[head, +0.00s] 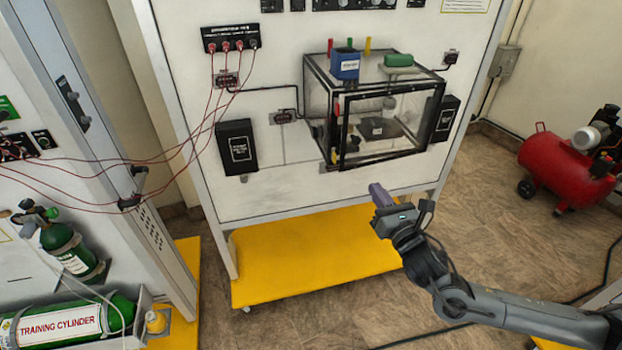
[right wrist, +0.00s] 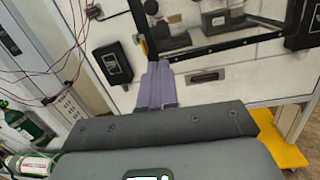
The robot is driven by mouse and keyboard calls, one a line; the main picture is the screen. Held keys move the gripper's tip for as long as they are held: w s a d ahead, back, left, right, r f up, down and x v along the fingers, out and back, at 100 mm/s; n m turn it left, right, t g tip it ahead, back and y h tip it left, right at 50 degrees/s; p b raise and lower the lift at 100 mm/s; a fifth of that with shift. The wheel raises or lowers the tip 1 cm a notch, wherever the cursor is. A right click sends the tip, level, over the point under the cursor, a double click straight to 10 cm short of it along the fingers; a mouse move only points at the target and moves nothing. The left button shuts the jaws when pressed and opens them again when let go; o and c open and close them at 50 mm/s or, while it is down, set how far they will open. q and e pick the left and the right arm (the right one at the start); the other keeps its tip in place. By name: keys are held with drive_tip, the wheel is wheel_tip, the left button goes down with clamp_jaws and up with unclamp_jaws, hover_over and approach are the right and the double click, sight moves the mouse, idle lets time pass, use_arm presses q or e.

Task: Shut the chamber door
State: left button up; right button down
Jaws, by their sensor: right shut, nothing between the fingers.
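The clear chamber (head: 318,88) with black edges is mounted on the white panel in the head view. Its black-framed door (head: 391,157) is at the front; I cannot tell for sure whether it is flush or ajar. The chamber's lower black edge (right wrist: 225,46) shows at the top of the right wrist view. My right gripper (head: 378,191) has purple fingers, shut and empty, below the chamber and apart from it in the head view. The fingers (right wrist: 155,82) point up toward the chamber's lower left corner in the right wrist view. My left gripper is not in view.
A blue container (head: 345,65) and a green item (head: 399,60) sit on the chamber top. Black boxes (head: 237,147) (head: 446,118) flank it. A yellow base (head: 300,262) lies below. Red cables hang left, and a red compressor (head: 560,165) stands right.

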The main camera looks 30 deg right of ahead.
wheel_tip(320, 180, down, 4)
drive_tip(key=s+d+n+g, duration=0.1)
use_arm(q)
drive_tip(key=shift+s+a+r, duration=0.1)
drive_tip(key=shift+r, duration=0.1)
use_arm(e)
approach(352, 168)
drive_tip(key=w, duration=0.3)
drive_tip(key=w+d, duration=0.1)
drive_tip(key=w, duration=0.2)
drive_tip(key=shift+w+d, duration=0.15)
drive_tip(key=shift+w, duration=0.25)
